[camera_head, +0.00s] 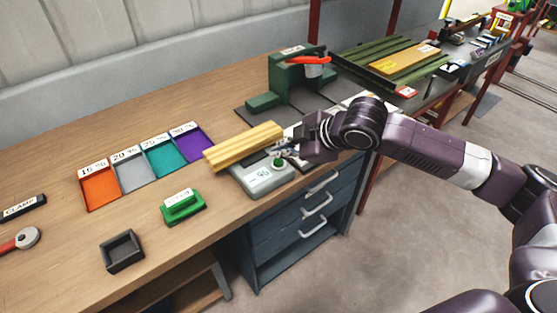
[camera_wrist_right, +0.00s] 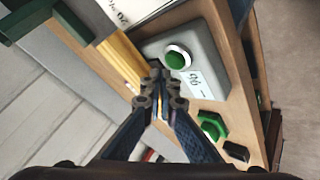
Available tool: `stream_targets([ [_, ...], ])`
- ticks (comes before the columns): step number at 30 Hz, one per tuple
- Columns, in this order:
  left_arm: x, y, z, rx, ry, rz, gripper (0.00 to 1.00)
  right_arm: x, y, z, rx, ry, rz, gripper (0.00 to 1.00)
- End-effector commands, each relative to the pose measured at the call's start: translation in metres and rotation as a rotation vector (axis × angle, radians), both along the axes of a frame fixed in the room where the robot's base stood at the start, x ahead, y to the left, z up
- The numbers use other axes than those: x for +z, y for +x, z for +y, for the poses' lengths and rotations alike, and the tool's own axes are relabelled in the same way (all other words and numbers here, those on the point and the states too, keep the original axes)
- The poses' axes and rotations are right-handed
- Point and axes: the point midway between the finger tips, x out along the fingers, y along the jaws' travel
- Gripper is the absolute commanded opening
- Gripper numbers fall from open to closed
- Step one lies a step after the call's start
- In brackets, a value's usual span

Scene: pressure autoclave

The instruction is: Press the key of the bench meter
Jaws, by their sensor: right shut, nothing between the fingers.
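The bench meter (camera_head: 265,187) is a grey box near the front edge of the bench, with a white label marked with digits. Its key (camera_head: 277,162) is a round green button in a pale ring. In the right wrist view the meter (camera_wrist_right: 205,48) and its key (camera_wrist_right: 176,59) show clearly, the key up and to the right of the fingertips. My right gripper (camera_head: 281,149) is shut and empty, close to the key on its far side in the head view. Its fingertips (camera_wrist_right: 160,88) meet in the wrist view. I cannot tell whether they touch the meter. My left gripper is out of view.
A yellow wooden bar (camera_head: 243,147) lies right behind the meter. A green block (camera_head: 183,207) and a dark open box (camera_head: 122,252) stand to the left. Coloured trays (camera_head: 100,194) lie farther back. A green stand (camera_head: 290,80) is behind.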

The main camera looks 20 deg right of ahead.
Motion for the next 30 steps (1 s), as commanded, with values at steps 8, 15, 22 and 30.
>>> stream_targets([
  [8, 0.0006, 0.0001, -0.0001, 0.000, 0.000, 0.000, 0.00, -0.0006, -0.0001, 0.0000, 0.000, 0.000, 0.000, 0.00],
  [15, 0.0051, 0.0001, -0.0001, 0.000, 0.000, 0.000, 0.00, -0.0073, -0.0002, 0.0000, 0.000, 0.001, 0.001, 0.00],
  [22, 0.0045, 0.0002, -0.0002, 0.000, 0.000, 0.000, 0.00, -0.0083, 0.0000, 0.0000, 0.000, 0.000, 0.000, 0.00],
  [30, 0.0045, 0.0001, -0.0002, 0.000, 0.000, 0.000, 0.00, -0.0097, -0.0001, 0.0000, 0.000, 0.000, 0.000, 0.00],
])
